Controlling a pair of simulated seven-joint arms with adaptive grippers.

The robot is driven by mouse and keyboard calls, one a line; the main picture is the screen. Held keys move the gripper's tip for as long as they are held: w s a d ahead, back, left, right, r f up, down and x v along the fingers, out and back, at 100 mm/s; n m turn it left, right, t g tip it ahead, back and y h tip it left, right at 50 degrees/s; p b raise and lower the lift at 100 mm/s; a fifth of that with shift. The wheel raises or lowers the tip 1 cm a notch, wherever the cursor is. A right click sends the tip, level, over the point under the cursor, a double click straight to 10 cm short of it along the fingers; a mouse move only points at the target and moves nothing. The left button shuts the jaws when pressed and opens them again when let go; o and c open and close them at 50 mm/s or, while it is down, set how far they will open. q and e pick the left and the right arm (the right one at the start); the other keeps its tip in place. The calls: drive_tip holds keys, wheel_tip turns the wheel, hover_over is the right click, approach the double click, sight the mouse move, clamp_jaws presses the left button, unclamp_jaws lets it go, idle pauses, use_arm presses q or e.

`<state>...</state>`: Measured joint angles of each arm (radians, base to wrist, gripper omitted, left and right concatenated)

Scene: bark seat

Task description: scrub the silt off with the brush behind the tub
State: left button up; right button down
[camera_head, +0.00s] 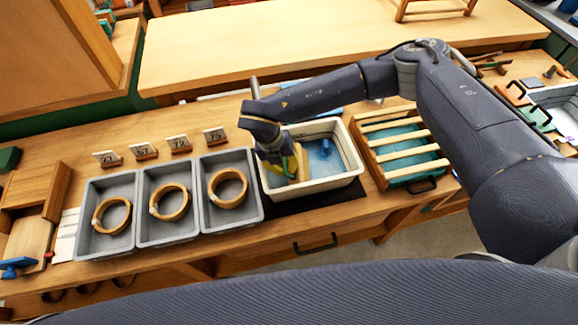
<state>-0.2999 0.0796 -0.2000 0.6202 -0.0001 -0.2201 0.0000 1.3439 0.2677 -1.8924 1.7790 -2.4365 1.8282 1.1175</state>
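A white tub (352,160) with blue water in it stands on the bench. My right gripper (284,166) points down into the left part of the tub. Yellow, green and brown surfaces show at its fingertips; I cannot tell whether they are a held thing or parts of the gripper. A small blue thing (325,147) is in the water to the right. A light blue thing (328,114) lies behind the tub, partly hidden by my arm; I cannot tell whether it is the brush. No silt can be made out. My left gripper is out of view.
Left of the tub, grey trays (76,222) each hold a wooden ring (229,188), with number cards (213,136) behind. A slatted rack (405,150) over a teal tray stands right of the tub. A dark mat (318,201) lies in front.

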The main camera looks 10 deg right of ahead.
drive_tip(key=shift+s+a+n, duration=0.2)
drive_tip(key=shift+a, duration=0.25)
drive_tip(key=shift+s+a+n, duration=0.15)
drive_tip(key=shift+a+n, duration=0.05)
drive_tip(key=shift+a, duration=0.25)
drive_tip(key=shift+w+d+r, duration=0.15)
drive_tip(key=shift+w+d, duration=0.1)
drive_tip(key=shift+d, duration=0.95)
drive_tip(key=shift+w+d, duration=0.25)
drive_tip(key=shift+d, duration=1.7)
drive_tip(key=shift+w+d, duration=0.2)
drive_tip(key=shift+d, duration=1.75)
drive_tip(key=shift+r, duration=0.1)
drive_tip(key=d+v, duration=0.1)
drive_tip(key=v, duration=0.4)
drive_tip(key=shift+r, duration=0.55)
drive_tip(key=shift+d+v, duration=0.2)
drive_tip(key=shift+v, duration=0.55)
drive_tip(key=shift+d+v, duration=0.15)
drive_tip(key=shift+v, duration=0.6)
